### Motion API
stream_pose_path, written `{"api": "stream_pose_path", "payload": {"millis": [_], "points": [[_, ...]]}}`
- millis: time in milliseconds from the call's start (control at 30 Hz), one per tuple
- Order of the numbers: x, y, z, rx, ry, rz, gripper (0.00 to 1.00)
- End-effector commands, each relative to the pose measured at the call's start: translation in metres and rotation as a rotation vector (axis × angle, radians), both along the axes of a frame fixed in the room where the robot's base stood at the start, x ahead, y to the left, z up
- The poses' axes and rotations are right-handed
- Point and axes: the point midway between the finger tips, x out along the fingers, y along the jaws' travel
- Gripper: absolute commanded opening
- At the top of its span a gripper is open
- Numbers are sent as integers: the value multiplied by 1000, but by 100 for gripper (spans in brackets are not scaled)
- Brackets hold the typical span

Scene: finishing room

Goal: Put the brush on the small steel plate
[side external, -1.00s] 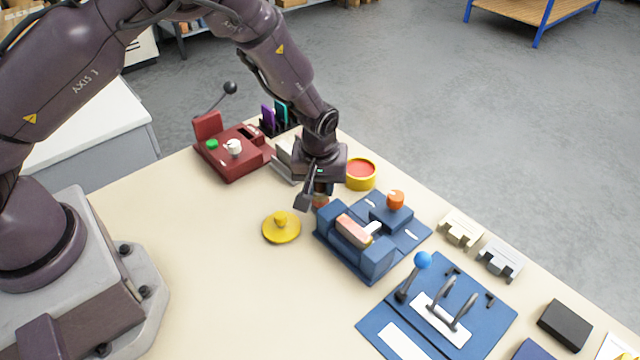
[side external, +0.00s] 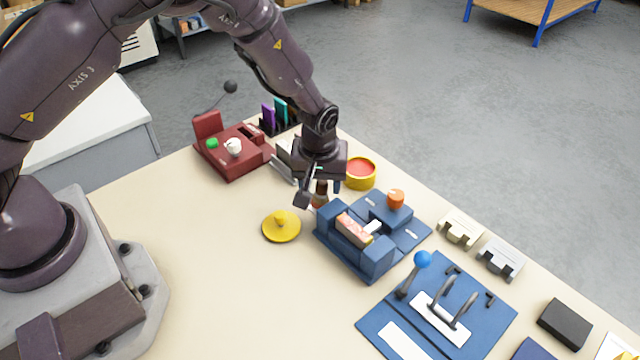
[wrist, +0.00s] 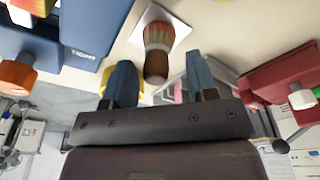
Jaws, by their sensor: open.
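The brush (side external: 320,195) stands below my gripper in the side view, with a dark end up and a reddish-brown part lower down. In the wrist view the brush (wrist: 157,35) stands on a small pale square plate (wrist: 178,27), which appears to be the steel plate. Only a sliver of that plate shows in the side view, beside the brush's foot. My gripper (wrist: 159,62) is open, with its two blue fingers apart on either side of the brush's dark end. I see no finger touching the brush.
A yellow knobbed lid (side external: 282,228) lies left of the brush. A blue vise-like fixture (side external: 355,245) stands close in front. A yellow-rimmed red pot (side external: 361,173) is just behind right, and a dark red machine (side external: 232,153) is behind left. The table's front left is clear.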

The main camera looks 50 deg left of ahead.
Motion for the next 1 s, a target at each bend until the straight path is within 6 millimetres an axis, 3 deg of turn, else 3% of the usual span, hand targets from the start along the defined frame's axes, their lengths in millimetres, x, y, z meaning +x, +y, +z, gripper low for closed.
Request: {"api": "stream_pose_path", "payload": {"millis": [400, 600, 867, 1000], "points": [[-10, -10, 86, -2, -3, -2, 52], [-13, -12, 105, 0, 0, 0, 52], [-15, -10, 116, -13, -2, -8, 52], [-29, -3, 152, -72, -19, -64, 52]]}}
